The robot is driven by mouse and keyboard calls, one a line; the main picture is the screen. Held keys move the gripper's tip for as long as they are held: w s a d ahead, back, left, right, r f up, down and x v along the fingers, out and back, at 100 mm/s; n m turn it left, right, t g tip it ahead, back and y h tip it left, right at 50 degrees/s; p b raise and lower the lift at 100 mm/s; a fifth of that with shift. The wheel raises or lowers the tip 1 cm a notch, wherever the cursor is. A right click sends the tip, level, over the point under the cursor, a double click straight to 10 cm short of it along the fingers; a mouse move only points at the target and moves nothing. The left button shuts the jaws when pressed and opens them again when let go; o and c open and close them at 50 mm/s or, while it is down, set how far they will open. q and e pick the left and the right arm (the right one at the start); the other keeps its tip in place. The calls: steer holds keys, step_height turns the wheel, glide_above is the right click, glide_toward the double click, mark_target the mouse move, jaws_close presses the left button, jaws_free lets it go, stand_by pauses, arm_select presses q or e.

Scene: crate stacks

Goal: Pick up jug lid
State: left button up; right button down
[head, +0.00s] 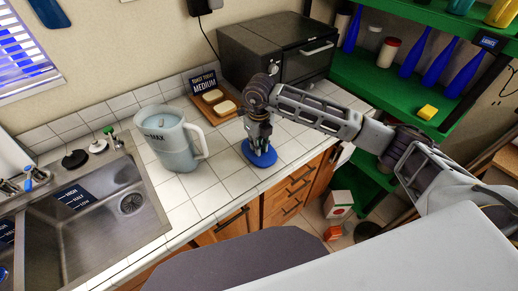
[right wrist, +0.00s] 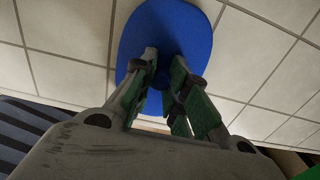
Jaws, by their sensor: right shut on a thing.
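The blue jug lid (head: 259,154) lies on the white tiled counter, to the right of the jug (head: 171,137). The jug is pale and translucent, stands upright without a lid, and has "MAX" marked on it. My right gripper (head: 259,141) points down onto the lid from above. In the right wrist view the lid (right wrist: 150,25) is a broad blue disc, and the fingers of my right gripper (right wrist: 165,85) are closed on its small central knob, which they mostly hide. The lid looks to be at or very near the counter surface. My left gripper is in neither view.
A board with bread slices (head: 214,104) and a "MEDIUM" sign (head: 204,84) stands behind the jug. A dark toaster oven (head: 275,50) is at the back. A sink (head: 95,215) lies left. Green shelves (head: 400,85) with bottles stand right. Counter tiles around the lid are clear.

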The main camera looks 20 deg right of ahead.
steer(key=shift+s, duration=0.15)
step_height(320, 180, up, 8)
steer(key=shift+r+b, duration=0.1)
steer(key=shift+b, duration=0.45)
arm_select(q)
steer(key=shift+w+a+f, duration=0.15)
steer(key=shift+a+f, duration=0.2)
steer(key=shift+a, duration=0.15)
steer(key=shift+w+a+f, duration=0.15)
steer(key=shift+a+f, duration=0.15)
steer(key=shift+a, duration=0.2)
arm_select(e)
steer(key=shift+r, duration=0.75)
